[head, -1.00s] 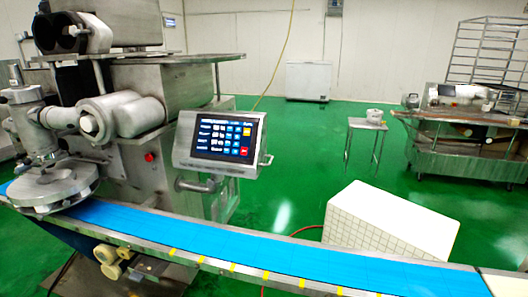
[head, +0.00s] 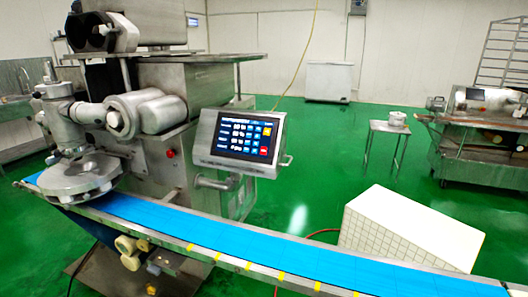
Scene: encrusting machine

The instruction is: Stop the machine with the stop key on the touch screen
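The touch screen (head: 244,137) is lit in a tilted metal housing on the front right of the encrusting machine (head: 155,110). It shows rows of white figures and blue keys, with a yellow key (head: 266,132) and a red key (head: 263,151) at its right edge. The lettering is too small to read, so I cannot tell which key is the stop key. A round red button (head: 170,153) sits on the machine body left of the screen. Neither of my grippers shows in the head view.
A blue conveyor belt (head: 230,240) crosses in front of the machine, below the screen. A white tiled block (head: 405,230) stands behind the belt at the right. A small stool (head: 388,128) and another machine (head: 480,145) stand farther back. Green floor between them is clear.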

